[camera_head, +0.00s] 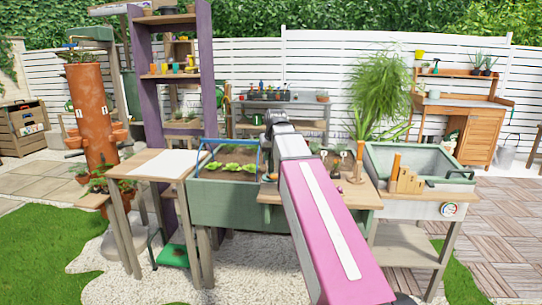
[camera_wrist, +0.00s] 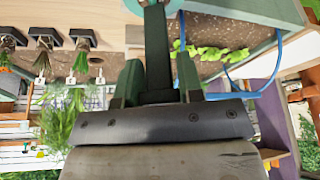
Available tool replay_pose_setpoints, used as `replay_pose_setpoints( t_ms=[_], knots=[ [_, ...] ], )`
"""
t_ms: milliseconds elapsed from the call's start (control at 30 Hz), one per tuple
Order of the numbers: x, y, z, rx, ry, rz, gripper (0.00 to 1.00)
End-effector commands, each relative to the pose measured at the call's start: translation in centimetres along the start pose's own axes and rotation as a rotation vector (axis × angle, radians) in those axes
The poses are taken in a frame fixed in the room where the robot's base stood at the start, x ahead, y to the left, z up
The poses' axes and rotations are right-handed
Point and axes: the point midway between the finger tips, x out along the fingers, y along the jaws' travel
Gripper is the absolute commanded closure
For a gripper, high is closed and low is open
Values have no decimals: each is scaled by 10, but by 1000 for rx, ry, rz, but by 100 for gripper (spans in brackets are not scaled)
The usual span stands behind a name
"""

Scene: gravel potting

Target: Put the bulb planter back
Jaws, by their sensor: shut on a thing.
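My gripper (camera_head: 276,122) is raised above the green planter trough, at the end of my pink and white arm. In the wrist view my gripper (camera_wrist: 158,72) has its two dark green fingers closed on a dark grey shaft, which I take to be the bulb planter (camera_wrist: 157,45). The shaft runs up to a teal round part at the top edge, partly cut off.
A green trough (camera_head: 228,204) with lettuces and a blue hoop stands below my gripper. On the wooden bench to its right are small pots with labels and an upright wooden-handled tool (camera_head: 358,163). A wooden block (camera_head: 405,181) sits by the green basin (camera_head: 425,160). A white sheet (camera_head: 172,163) lies on the left table.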

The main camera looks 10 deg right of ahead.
Motion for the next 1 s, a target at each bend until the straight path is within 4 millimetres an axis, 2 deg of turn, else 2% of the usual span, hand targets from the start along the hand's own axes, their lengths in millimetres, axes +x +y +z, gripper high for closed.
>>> replay_pose_setpoints(
  t_ms=[300, 333, 400, 767, 1000],
  knots=[
    [2, 0, 1, 0, 1, 0, 86],
    [2, 0, 1, 0, 0, 0, 62],
    [2, 0, 0, 0, 1, 0, 40],
    [-1, 0, -1, 0, 1, 0, 40],
    [-27, 0, 0, 0, 3, 0, 40]
  ],
)
